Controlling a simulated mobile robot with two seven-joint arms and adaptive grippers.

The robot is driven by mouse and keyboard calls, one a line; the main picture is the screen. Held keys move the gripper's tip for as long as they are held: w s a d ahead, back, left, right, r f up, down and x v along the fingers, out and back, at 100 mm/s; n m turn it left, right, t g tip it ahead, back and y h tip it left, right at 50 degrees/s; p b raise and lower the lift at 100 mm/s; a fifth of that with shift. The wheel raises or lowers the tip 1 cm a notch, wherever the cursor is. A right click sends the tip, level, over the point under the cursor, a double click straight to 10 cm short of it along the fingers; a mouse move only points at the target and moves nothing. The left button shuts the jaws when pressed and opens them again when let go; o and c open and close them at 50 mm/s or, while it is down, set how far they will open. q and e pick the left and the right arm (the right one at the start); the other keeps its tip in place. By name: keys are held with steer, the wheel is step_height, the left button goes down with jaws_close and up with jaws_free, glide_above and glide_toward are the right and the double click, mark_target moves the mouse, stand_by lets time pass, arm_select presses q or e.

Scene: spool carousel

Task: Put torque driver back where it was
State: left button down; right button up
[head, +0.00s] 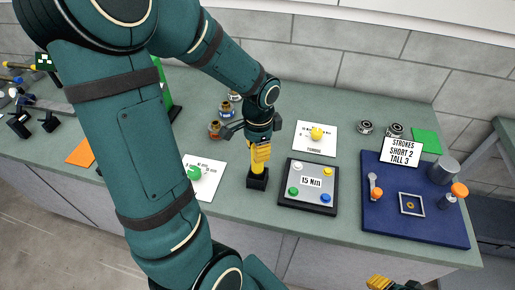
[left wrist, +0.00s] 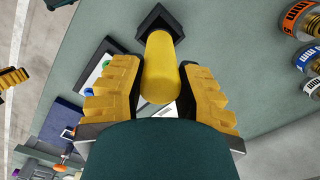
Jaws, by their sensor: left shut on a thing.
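The torque driver shows as a yellow cylinder (head: 257,170), upright at the black square holder (head: 257,184) near the middle of the bench. My left gripper (head: 260,152) is above the holder, with its yellow fingers shut on the driver. In the left wrist view the driver (left wrist: 160,75) lies between the two fingers (left wrist: 160,95), and its far end meets the black holder (left wrist: 158,20). How deep it sits is hidden. My right gripper (head: 392,284) is only partly in view at the bottom edge, away from the driver.
The 15 Nm panel (head: 309,182) with coloured buttons stands close right of the holder. A white card with a green button (head: 194,172) is left. Several spools (head: 215,130) stand behind. A blue board (head: 425,220) with parts lies right.

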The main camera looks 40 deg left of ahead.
arm_select(q)
steer(key=shift+f, duration=0.2)
steer(key=c, duration=0.7)
jaws_free()
steer(key=shift+c, duration=0.2)
steer(key=shift+r, duration=0.1)
steer(key=shift+r, duration=0.2)
step_height(320, 180, up, 12)
steer(key=p, duration=0.1)
steer(key=shift+p, duration=0.4)
steer(key=shift+f, duration=0.15)
